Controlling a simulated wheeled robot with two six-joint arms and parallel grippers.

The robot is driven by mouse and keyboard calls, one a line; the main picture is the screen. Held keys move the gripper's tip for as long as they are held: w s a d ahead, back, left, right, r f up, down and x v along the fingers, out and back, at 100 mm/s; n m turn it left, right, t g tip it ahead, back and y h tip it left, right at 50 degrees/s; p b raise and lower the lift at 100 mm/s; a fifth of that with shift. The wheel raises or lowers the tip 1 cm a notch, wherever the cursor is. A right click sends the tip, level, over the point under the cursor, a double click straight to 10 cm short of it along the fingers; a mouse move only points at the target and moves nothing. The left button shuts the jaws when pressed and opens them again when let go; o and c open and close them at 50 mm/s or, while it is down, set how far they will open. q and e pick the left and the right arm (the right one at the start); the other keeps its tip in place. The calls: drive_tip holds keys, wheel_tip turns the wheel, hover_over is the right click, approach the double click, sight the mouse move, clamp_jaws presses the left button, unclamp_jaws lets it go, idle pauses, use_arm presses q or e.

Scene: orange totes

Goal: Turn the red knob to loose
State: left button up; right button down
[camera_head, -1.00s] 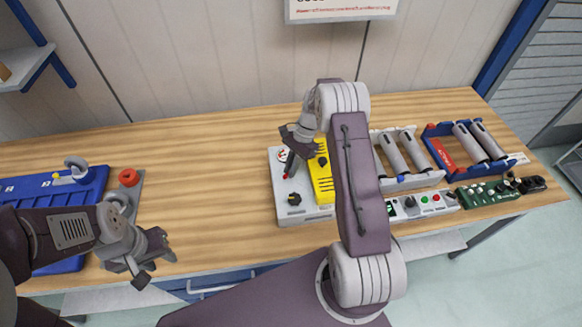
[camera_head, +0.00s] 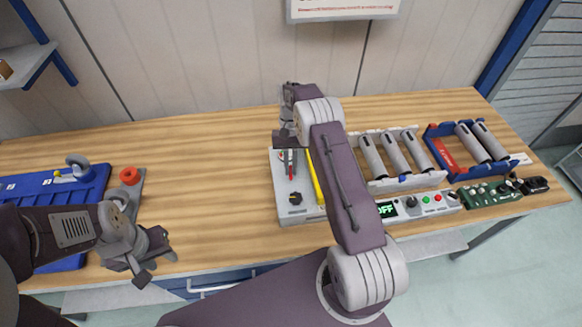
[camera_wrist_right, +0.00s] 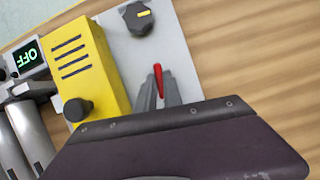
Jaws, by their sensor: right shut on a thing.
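The red knob (camera_wrist_right: 159,78) is a narrow red handle on the light grey panel (camera_wrist_right: 185,62), between my right gripper's fingers in the right wrist view. It also shows in the head view (camera_head: 291,172) as a small red strip. My right gripper (camera_wrist_right: 160,92) is shut on the knob from above; its body hides the knob's base and any marks around it. My left gripper (camera_head: 158,262) is open and empty, over the table's front edge at the left.
A black knob (camera_head: 295,198) and a yellow box (camera_wrist_right: 80,65) sit on the panel. To the right are an OFF display (camera_head: 387,209), white and blue racks of grey cylinders, and a green board (camera_head: 490,193).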

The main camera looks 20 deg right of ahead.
drive_tip(key=shift+w+r+n+h, duration=0.15)
drive_tip(key=shift+n+h, duration=0.15)
drive_tip(key=shift+n, duration=0.3)
drive_tip(key=c, duration=1.5)
unclamp_jaws()
drive_tip(key=shift+w+r+b, duration=0.2)
drive_tip(key=shift+r+b, duration=0.1)
drive_tip(key=shift+v, duration=3.3)
